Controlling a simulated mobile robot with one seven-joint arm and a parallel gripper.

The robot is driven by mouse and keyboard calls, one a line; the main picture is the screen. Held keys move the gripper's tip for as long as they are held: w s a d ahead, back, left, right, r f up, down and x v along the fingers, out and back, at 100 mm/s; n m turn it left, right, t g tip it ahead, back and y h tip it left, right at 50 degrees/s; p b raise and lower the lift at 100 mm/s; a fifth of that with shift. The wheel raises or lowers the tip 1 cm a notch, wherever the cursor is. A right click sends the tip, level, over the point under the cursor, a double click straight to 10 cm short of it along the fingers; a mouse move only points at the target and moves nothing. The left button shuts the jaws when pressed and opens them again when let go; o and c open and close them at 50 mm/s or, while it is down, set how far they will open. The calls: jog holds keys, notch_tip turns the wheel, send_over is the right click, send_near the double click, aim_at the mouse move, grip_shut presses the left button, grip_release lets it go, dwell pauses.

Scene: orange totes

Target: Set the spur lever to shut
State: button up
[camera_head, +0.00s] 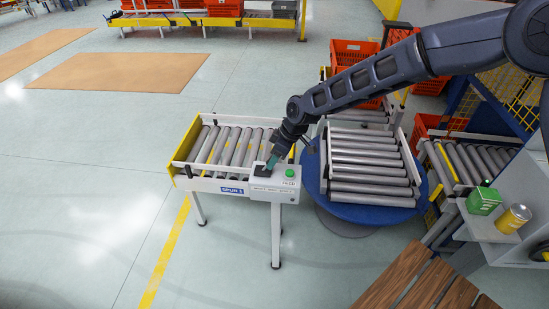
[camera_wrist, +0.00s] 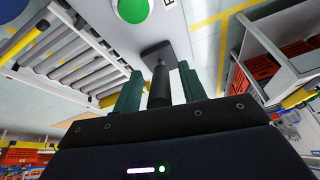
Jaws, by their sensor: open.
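The spur lever (camera_wrist: 158,82) is a dark rod on a dark base plate, on a light control box (camera_head: 277,184) at the front corner of the spur conveyor (camera_head: 205,184) labelled "SPUR 1". My gripper (camera_head: 270,164) is over the left part of this box in the head view. In the wrist view, the two teal fingers of my gripper (camera_wrist: 160,88) are apart, one on each side of the lever, with visible gaps. In the head view the lever is mostly hidden by my gripper, and I cannot tell its setting. A green button (camera_head: 290,173) is on the box's right part.
A blue round turntable (camera_head: 375,215) with a roller deck stands right of the spur. Orange totes (camera_head: 352,52) stand behind my arm. A green box (camera_head: 484,200) and a yellow can (camera_head: 514,218) stand on a shelf at right. The floor at left is clear.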

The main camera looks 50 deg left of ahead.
aim_at(263, 168)
grip_shut()
jog(key=shift+s+a, duration=0.1)
dwell(0.3)
jog(key=shift+s+a+r+t+h, duration=0.25)
jog(key=shift+s+a+t+h, duration=0.15)
jog(key=shift+t+h, duration=0.15)
jog(key=shift+s+a+r+t+h, duration=0.2)
jog(key=shift+s+a+t+h, duration=0.15)
jog(key=shift+t+h, duration=0.2)
jog(key=shift+s+a+r+t+h, duration=0.1)
jog(key=shift+s+a+t+h, duration=0.2)
jog(key=shift+t+h, duration=0.2)
jog(key=shift+s+a+r+t+h, duration=0.1)
jog(key=shift+s+a+t+h, duration=0.15)
jog(key=shift+t+h, duration=0.25)
grip_release()
jog(key=shift+f, duration=0.1)
